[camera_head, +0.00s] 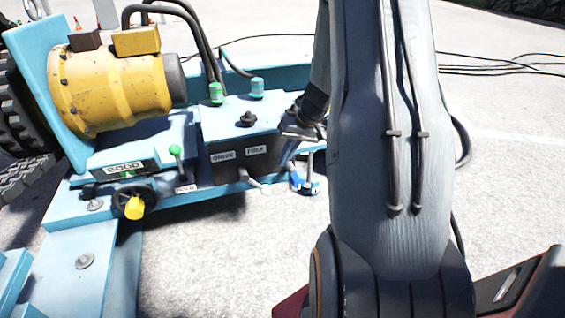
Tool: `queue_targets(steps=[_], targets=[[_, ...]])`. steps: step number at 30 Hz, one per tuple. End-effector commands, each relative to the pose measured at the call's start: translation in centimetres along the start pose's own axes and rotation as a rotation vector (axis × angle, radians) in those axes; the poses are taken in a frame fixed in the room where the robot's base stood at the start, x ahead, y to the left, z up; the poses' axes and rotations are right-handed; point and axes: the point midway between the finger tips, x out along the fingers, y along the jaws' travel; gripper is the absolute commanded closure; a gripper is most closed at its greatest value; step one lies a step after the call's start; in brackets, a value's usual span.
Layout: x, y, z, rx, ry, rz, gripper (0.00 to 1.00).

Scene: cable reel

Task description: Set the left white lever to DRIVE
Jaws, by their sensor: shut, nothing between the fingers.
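The left white lever (257,184) sticks out low from the front of the blue control box (240,118), its rounded white end pointing down and right. Above it are two labels, DRIVE (223,157) on the left and FREE (255,149) on the right. The lever's end lies below the FREE label, to the right of DRIVE. My gripper (300,133) is at the right end of the box, above and right of the lever and apart from it. It is shut and empty. My arm hides what lies behind it on the right.
A green-knobbed lever (175,150) and a yellow-handled handwheel (134,206) stand to the left. A yellow motor (110,90) is behind them. A small blue-and-white fitting (306,186) sits right of the lever. Pavement (230,260) in front is clear.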

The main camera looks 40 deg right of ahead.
Motion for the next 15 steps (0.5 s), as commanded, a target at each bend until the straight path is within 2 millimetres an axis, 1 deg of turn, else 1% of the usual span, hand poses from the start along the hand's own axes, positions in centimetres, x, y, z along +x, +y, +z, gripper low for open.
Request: queue_targets(steps=[1,9,15], targets=[[1.4,0.0,0.1,0.0,-0.003,-0.002,1.0],[6.9,0.0,0.1,0.001,-0.003,-0.002,1.0],[9.8,0.1,0.1,0.001,-0.002,-0.001,1.0]])
